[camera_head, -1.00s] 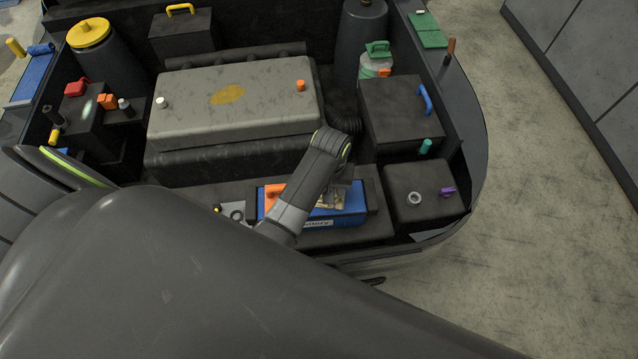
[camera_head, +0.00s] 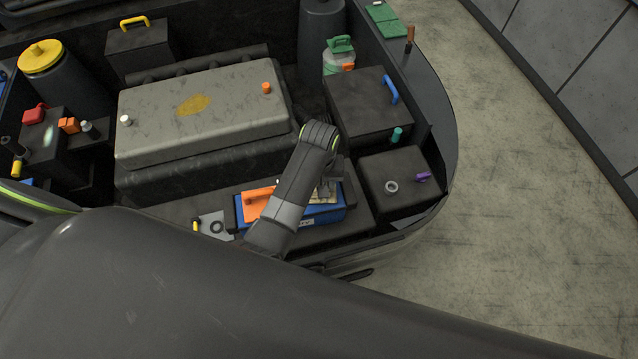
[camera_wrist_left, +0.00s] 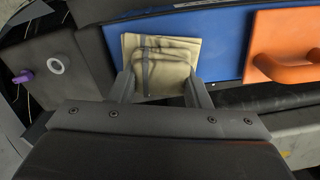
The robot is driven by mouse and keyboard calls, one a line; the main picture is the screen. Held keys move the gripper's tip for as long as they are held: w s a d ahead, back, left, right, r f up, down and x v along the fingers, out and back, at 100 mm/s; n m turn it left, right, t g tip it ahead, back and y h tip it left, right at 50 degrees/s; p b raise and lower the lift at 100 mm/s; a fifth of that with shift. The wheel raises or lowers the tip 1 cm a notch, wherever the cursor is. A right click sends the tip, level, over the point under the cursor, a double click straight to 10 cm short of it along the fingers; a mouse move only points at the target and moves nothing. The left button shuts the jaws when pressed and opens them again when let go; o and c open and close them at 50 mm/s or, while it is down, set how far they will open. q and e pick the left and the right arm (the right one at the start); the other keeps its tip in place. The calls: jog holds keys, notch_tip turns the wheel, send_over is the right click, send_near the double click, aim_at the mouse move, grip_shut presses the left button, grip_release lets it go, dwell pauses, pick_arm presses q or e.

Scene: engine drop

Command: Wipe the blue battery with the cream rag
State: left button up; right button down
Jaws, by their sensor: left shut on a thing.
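The blue battery (camera_head: 327,213) lies at the front of the engine bay, with an orange handle piece (camera_head: 258,202) on its left part. In the left wrist view the battery (camera_wrist_left: 222,45) is a flat blue surface, with the orange piece (camera_wrist_left: 283,45) at the right. The folded cream rag (camera_wrist_left: 165,58) has dark stripes and lies against the blue surface. My left gripper (camera_wrist_left: 160,78) is shut on the rag, a finger at each side. In the head view my left arm hides part of the battery, and the rag (camera_head: 322,193) shows only partly. My right gripper is not in view.
A grey engine cover (camera_head: 205,115) stands behind the battery. A dark box with a purple knob (camera_head: 423,176) is to its right, and a taller box with a blue handle (camera_head: 390,89) stands behind that. The bay's rim (camera_head: 440,150) curves around the right. Bare floor lies beyond.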

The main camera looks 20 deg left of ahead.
pick_arm(q)
jog(key=shift+r, duration=2.7)
jog(key=shift+r, duration=1.55)
jog(key=shift+f, duration=0.1)
